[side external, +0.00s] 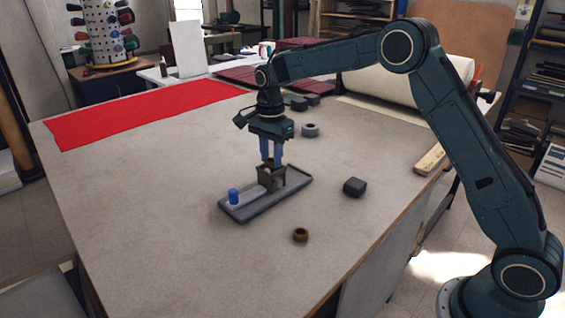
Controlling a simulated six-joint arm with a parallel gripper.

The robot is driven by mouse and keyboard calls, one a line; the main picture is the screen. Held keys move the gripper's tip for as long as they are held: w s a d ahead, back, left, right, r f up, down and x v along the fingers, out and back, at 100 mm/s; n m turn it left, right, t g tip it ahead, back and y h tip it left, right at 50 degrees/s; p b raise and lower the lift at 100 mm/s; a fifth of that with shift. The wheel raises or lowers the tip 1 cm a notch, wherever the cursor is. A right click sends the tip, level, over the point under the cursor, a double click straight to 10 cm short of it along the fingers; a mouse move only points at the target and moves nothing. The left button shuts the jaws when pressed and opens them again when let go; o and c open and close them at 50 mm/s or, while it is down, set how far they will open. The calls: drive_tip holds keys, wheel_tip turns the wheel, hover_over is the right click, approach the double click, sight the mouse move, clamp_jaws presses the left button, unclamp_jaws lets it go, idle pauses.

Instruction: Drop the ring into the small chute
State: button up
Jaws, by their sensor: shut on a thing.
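My gripper (271,163) points down over a shallow grey tray (248,210) in the middle of the table. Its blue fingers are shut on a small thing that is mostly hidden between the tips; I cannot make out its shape. Directly under the fingertips, a small brown-olive block-like piece (275,181) stands in the tray and looks like the small chute. I cannot tell whether the held thing touches it. A brass-brown ring (301,235) lies flat on the table in front of the tray, apart from my gripper. A grey ring (310,130) lies farther back.
A blue cylinder (234,196) stands at the tray's left end. A dark block (354,187) lies right of the tray, and more dark blocks (296,103) lie behind my gripper. Red cloth (150,112) covers the back left. The table's left and front are clear.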

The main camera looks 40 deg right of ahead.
idle(0.9)
drive_tip(key=o, duration=1)
drive_tip(key=shift+r, duration=2.9)
drive_tip(key=shift+r, duration=0.1)
